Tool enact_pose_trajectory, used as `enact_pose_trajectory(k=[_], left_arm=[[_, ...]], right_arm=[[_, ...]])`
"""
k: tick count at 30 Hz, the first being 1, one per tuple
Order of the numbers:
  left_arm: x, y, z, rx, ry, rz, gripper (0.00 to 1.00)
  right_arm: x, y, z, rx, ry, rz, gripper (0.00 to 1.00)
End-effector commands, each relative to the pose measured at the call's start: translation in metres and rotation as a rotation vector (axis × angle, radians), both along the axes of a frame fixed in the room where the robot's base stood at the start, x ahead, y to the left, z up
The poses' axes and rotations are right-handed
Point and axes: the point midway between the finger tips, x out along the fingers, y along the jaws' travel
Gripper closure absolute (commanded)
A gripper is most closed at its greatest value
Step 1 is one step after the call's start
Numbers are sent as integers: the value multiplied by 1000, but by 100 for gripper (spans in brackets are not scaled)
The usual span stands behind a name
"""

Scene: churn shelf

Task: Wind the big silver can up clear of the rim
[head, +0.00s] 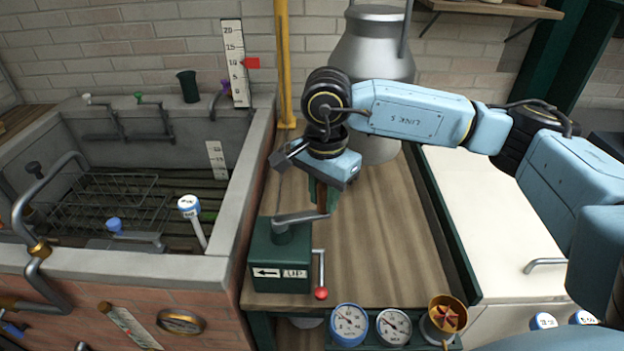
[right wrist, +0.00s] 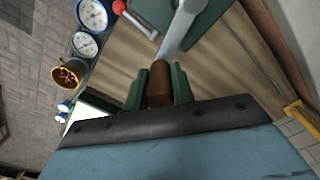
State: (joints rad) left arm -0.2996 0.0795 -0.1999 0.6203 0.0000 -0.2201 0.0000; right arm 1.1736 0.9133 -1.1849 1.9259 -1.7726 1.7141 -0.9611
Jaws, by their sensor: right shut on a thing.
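The big silver can (head: 378,48) stands upright at the back of the wooden counter, partly hidden behind my right arm. Whether its base touches the counter cannot be told. A green winch box (head: 280,265) with a left-pointing arrow label sits at the counter's front left. Its grey crank arm (head: 300,218) ends in an upright brown grip (right wrist: 159,82). My right gripper (head: 318,190) points down and is shut on this grip; the green fingers (right wrist: 159,90) lie either side of it. The stone tank rim (head: 255,160) is left of the counter. My left gripper is out of view.
A red-knobbed lever (head: 320,292) hangs at the box's right side. A yellow post (head: 284,70) and a scale with a red pointer (head: 251,63) stand behind. Gauges (head: 349,324) and a brass cup (head: 447,315) line the front. The counter's right half is clear.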

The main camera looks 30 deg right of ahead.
Motion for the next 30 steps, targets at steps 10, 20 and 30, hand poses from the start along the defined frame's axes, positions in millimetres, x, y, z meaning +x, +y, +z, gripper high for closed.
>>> enact_pose_trajectory(k=[10, 20, 30], left_arm=[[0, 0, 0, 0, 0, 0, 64], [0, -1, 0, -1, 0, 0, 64], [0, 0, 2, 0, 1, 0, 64]], right_arm=[[-7, 0, 0, 0, 9, 3, 66], [-5, 0, 1, 0, 2, 0, 50], [-3, 0, 38, 1, -4, -1, 50]])
